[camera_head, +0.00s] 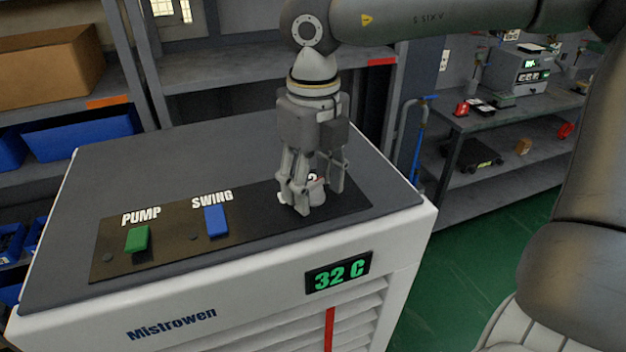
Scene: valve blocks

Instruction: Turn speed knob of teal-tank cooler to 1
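The cooler (80,247) has a white body and a dark grey top with a black control panel (172,249); no teal tank shows in this view. The speed knob (318,190), small and grey, is at the panel's right part, mostly hidden by my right gripper. My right gripper (318,197) comes down from above with its fingers spread on either side of the knob; a small gap seems to show at the right finger. Most of the dial marks are covered; part of a "2" shows behind the fingers. The knob's pointer is hidden. My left gripper is out of view.
On the panel are a green PUMP switch (137,238) and a blue SWING switch (216,220). The cooler's front has a display (338,272) reading 32 C. Shelves (240,75) stand behind; a workbench (500,118) is at the right. Green floor is clear at right.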

